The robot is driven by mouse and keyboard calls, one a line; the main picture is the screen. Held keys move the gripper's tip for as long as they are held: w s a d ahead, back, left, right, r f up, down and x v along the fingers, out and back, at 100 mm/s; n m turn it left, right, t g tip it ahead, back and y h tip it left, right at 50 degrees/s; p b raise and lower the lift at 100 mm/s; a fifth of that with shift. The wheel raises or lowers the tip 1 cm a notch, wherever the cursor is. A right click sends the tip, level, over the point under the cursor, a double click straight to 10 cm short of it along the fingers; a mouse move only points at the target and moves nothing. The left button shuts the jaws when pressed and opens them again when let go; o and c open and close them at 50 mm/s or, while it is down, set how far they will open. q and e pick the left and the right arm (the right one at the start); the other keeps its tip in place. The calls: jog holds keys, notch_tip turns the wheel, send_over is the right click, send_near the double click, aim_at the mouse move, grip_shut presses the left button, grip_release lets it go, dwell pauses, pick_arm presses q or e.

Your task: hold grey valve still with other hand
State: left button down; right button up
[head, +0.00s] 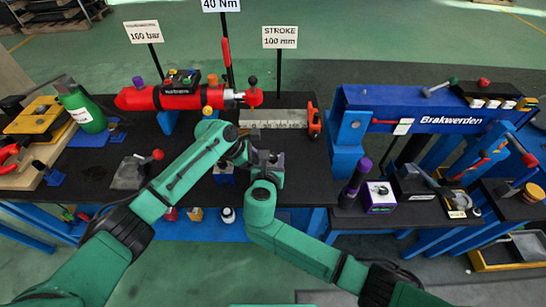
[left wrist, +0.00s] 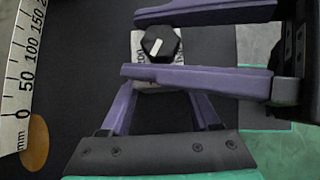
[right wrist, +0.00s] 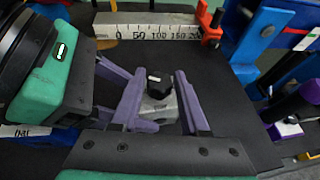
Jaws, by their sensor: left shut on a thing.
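The grey valve, a small grey block (left wrist: 140,43) with a black six-sided knob (left wrist: 161,43) on top, shows in the left wrist view. It also shows in the right wrist view, as a grey block (right wrist: 160,108) under the black knob (right wrist: 159,86). In the head view my arms hide most of it. My left gripper (left wrist: 160,88) reaches in from the side and is shut on the grey valve's block; its fingertips are partly hidden behind a right finger. My right gripper (right wrist: 163,76) is open, its purple fingers on either side of the knob, with a gap visible.
A white ruler block (head: 275,118) lies just behind the grippers, with a red-orange part (head: 314,120) at its end. A red cylinder (head: 180,97) stands further left. A blue press frame (head: 430,105) and a purple-marked block (head: 380,196) stand right.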

jog(key=shift+o, duration=0.6)
pick_arm(q)
jog(key=shift+c, duration=0.2)
grip_release()
pick_arm(e)
jog(key=v, duration=1.2)
pick_arm(q)
jog(key=v, duration=1.2)
